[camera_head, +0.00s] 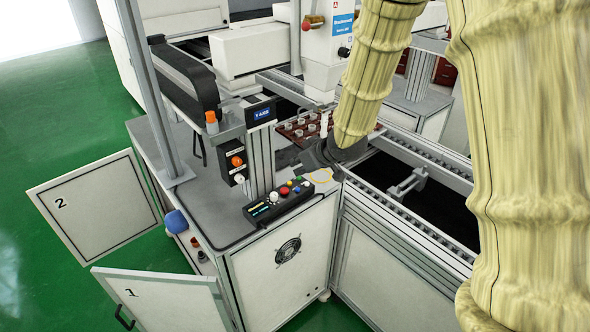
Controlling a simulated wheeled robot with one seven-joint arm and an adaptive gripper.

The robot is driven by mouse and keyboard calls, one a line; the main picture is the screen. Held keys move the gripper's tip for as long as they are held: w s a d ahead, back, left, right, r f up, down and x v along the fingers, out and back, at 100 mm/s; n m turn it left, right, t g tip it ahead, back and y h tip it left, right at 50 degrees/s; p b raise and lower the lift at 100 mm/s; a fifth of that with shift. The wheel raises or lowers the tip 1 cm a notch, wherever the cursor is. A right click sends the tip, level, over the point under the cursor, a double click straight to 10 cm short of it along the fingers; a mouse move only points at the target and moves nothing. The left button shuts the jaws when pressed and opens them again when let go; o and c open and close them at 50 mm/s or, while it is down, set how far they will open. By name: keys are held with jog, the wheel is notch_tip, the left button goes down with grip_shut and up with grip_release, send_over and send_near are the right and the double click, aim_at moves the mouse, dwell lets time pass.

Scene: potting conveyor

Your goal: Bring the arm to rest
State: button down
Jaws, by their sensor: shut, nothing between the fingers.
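My arm, in a cream fabric cover, comes down from the top of the head view on the right. My gripper (303,161) is the dark shape at its lower end, above the machine's worktop beside the conveyor. It is shut and holds nothing that I can see. Its fingertips are small and dark in this view.
A control box (278,203) with coloured buttons stands just below my gripper. A dark red tray (299,130) with several small parts lies behind it. The conveyor (433,214) runs to the right. Cabinet doors 1 (160,300) and 2 (95,205) stand open over green floor.

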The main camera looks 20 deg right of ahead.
jog(key=shift+s+r, duration=0.2)
dwell(0.5)
jog(key=s+a+f+m+g+h, duration=0.1)
jog(key=s+f+g, duration=0.1)
jog(key=s+f, duration=0.9)
jog(key=s+a+f+m+g, duration=0.2)
jog(key=s+f, duration=0.5)
jog(key=f, duration=0.9)
jog(key=s+f+g, duration=0.1)
jog(key=s+f, duration=0.2)
jog(key=s, duration=0.5)
jog(key=s+f+m+g+h, duration=0.1)
jog(key=s+f, duration=0.3)
jog(key=s, duration=0.4)
jog(key=s+f+g+h, duration=0.1)
jog(key=s+f+g, duration=0.1)
jog(key=s+f, duration=0.2)
jog(key=s, duration=0.3)
jog(key=shift+s+d+f, duration=0.2)
jog(key=shift+s+f, duration=0.05)
jog(key=shift+s, duration=0.15)
